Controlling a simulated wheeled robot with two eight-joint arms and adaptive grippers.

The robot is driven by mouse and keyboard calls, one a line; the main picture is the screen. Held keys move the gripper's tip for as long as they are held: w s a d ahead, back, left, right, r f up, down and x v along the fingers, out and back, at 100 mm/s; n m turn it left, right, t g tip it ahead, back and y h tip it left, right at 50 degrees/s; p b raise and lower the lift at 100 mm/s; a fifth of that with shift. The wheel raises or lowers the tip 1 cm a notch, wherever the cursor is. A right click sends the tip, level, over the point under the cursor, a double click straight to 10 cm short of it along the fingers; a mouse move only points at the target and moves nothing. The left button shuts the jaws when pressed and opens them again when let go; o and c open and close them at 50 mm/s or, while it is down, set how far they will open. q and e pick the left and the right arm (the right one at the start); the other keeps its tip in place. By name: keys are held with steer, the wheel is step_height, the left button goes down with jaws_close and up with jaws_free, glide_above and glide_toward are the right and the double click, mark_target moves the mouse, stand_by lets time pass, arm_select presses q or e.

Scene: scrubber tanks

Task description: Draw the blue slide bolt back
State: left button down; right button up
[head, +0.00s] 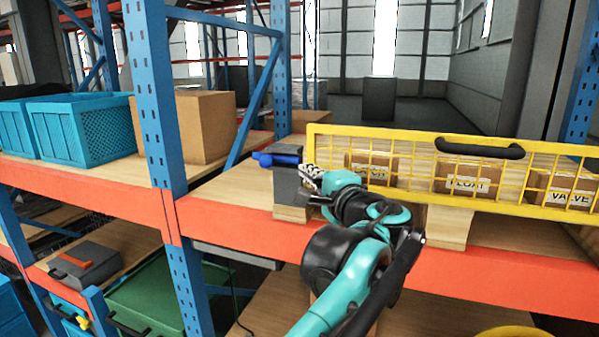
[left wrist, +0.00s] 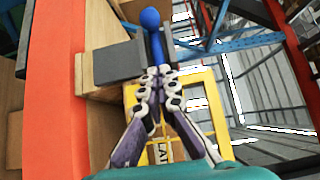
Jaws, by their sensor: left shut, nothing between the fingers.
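The blue slide bolt (head: 277,158) sits on top of a grey block (head: 289,188) on the shelf, left of the yellow mesh gate (head: 450,146). In the left wrist view, its round blue knob (left wrist: 150,18) and shaft (left wrist: 158,48) lie just beyond my fingertips. My left gripper (head: 308,178) is at the right side of the grey block, close to the bolt. In the left wrist view, the fingers (left wrist: 157,76) are together with nothing between them. I cannot tell whether the tips touch the bolt. My right gripper is not in view.
Cardboard boxes (head: 462,178) with labels stand behind the gate, whose black handle (head: 480,148) is on its top rail. A blue rack post (head: 155,90) rises left of the bolt. Teal crates (head: 85,130) and a large carton (head: 205,127) fill the left bay. An orange beam (head: 470,279) edges the shelf.

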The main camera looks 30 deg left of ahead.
arm_select(q)
steer(key=s+b+v, duration=0.1)
steer(key=v, duration=0.5)
steer(key=s+f+n+g+h+b, duration=0.1)
steer(key=s+f+h+b, duration=0.5)
steer(key=f, duration=1.4)
steer(key=f+n+g+h+b, duration=0.1)
steer(key=f+g+b, duration=0.1)
steer(key=f+b, duration=1.25)
steer(key=s+d+f+n+h+b, duration=0.1)
steer(key=s+d+f+h+b, duration=0.1)
steer(key=f, duration=1.1)
steer(key=s+d+f+n+h+b, duration=0.2)
steer(key=d+f+h+b, duration=0.1)
steer(key=f, duration=1)
steer(key=s+d+f+n+h+b, duration=0.1)
steer(key=d+f+b, duration=0.4)
steer(key=f, duration=0.8)
steer(key=shift+s+f+t+h+b, duration=0.35)
steer(key=shift+s+h+b, duration=0.35)
steer(key=shift+h, duration=0.5)
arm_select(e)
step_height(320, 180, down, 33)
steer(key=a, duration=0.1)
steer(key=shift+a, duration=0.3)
arm_select(q)
steer(key=shift+s, duration=0.1)
